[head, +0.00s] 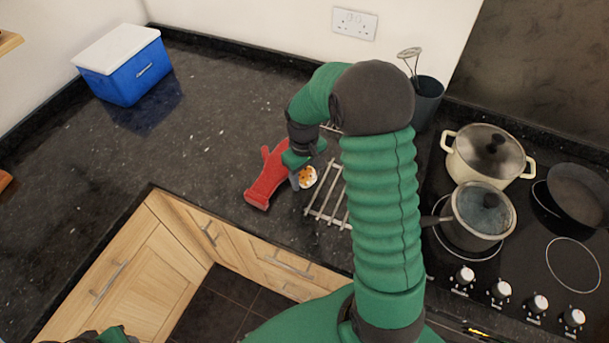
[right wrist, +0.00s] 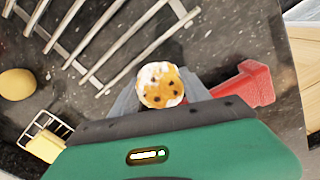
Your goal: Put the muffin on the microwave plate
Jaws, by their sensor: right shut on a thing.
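The muffin (head: 307,177) has a pale top with dark spots and orange patches. It also shows in the right wrist view (right wrist: 160,85), between the grey fingers of my right gripper (head: 300,177). Whether the muffin touches the counter cannot be told. My left arm shows only as a green bit at the bottom left edge of the head view; its gripper is not seen. I see no microwave plate in either view.
A blue box with a white lid (head: 124,68) stands at the back left. Pots (head: 488,152) and a pan (head: 578,193) occupy the hob. The left counter is mostly clear.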

